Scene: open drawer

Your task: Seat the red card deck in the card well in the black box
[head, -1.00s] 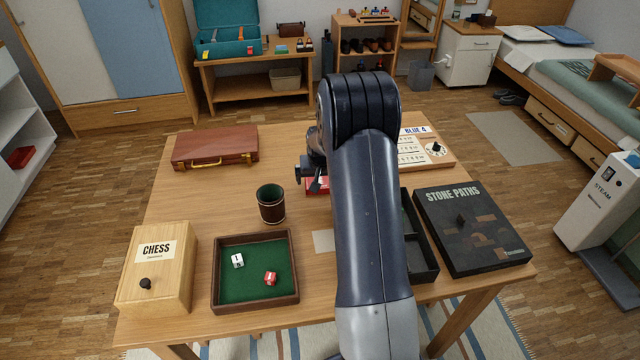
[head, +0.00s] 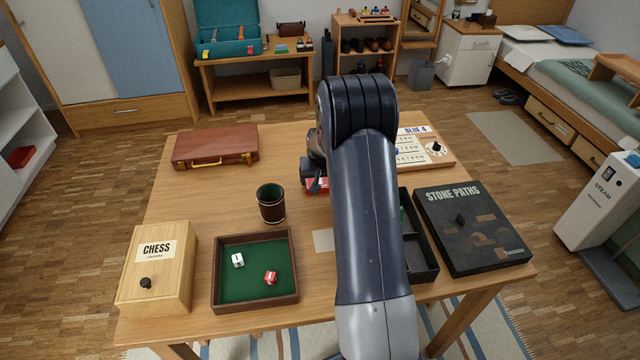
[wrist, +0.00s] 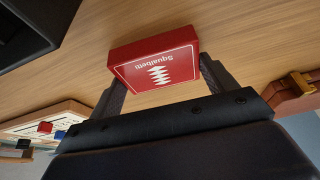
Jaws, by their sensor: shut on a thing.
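The red card deck (wrist: 156,60), with white lettering and a white pattern on its face, is between the fingers of my gripper (wrist: 160,82) in the wrist view. The gripper is shut on it. In the head view only a small red part of the deck (head: 317,186) shows beside my arm. The black box (head: 424,262) stands on the table to the right of my arm, partly hidden by it. Its dark wall (wrist: 42,30) seems to show at the top left of the wrist view. I cannot make out the card well.
The dice tray (head: 256,305) and leather cup (head: 271,204) stand left of my arm. The Stone Paths box (head: 475,240) lies right of the black box. A scoreboard (head: 420,150), brown case (head: 215,147) and chess box (head: 157,270) also occupy the table.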

